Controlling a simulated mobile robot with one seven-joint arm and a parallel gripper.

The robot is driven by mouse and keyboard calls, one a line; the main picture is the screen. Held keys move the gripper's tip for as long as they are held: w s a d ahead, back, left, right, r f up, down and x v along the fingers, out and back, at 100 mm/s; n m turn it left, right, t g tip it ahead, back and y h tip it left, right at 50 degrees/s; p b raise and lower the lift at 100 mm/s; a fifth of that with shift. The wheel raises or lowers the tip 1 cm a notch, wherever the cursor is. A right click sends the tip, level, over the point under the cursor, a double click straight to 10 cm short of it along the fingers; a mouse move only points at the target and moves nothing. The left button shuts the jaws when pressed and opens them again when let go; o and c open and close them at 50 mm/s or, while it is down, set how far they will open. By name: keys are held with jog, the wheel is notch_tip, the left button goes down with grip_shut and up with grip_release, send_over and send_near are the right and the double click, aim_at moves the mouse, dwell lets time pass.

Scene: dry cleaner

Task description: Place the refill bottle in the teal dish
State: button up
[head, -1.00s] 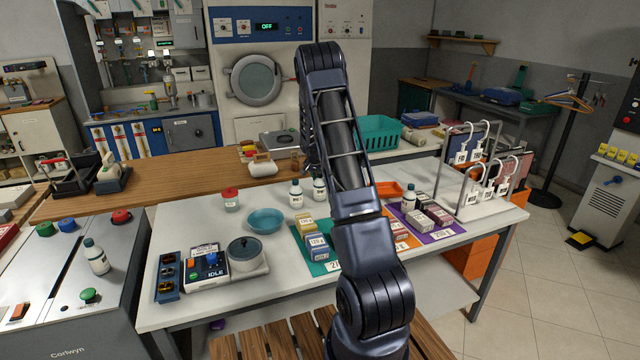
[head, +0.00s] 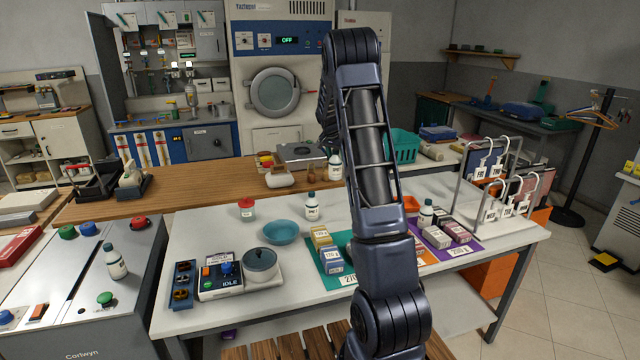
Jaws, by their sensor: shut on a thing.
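The teal dish (head: 281,233) sits empty on the white table, left of centre. A white refill bottle with a dark cap (head: 335,168) hangs above the table, behind and to the right of the dish. My gripper (head: 333,151) is shut on its top, mostly hidden behind my arm. A similar white bottle (head: 312,208) stands on the table between the dish and the held one. Other such bottles stand at the right by the purple mat (head: 426,214) and on the grey machine at the left (head: 115,263). Their labels are too small to read.
A red-lidded jar (head: 247,210) stands behind the dish. A scale with a lidded pot (head: 261,264) and a control box (head: 219,278) are in front. Small boxes (head: 321,239) on a green mat stand to its right. A hanger rack (head: 500,185) is at the right.

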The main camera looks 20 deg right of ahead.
jog(key=s+a+r, duration=0.1)
jog(key=s+a, duration=0.3)
jog(key=a, duration=0.5)
jog(key=s+a, duration=0.4)
jog(key=a, duration=0.5)
jog(key=s+a+r, duration=0.1)
jog(key=s+a, duration=0.3)
jog(key=a, duration=0.6)
notch_tip(320, 180, down, 19)
jog(key=shift+d+n, duration=0.3)
jog(key=shift+f, duration=0.15)
jog(key=o, duration=1.5)
